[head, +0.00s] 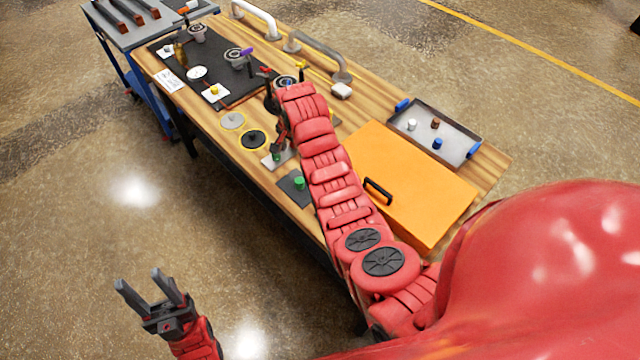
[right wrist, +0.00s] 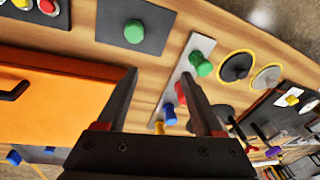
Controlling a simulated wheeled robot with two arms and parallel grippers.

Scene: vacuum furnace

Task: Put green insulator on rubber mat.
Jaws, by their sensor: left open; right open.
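A green insulator (head: 299,183) stands on a small dark square mat (head: 284,183) at the table's near edge; in the right wrist view this insulator (right wrist: 134,32) and mat (right wrist: 112,17) are at the top. A second green piece (right wrist: 203,66) stands on a pale strip (right wrist: 197,45), in line with red, blue and yellow pieces. My right gripper (right wrist: 159,75) is open and empty above the table, its right finger beside the strip's coloured row. In the head view the right arm hides part of the strip (head: 278,160). My left gripper (head: 140,278) is open and empty, off the table.
An orange case (head: 410,185) and a grey tray (head: 452,125) with several small pieces lie right of my right arm. Two round discs (head: 253,139) and a large black mat (head: 225,60) with instruments are further left. Pipes (head: 318,52) line the back edge.

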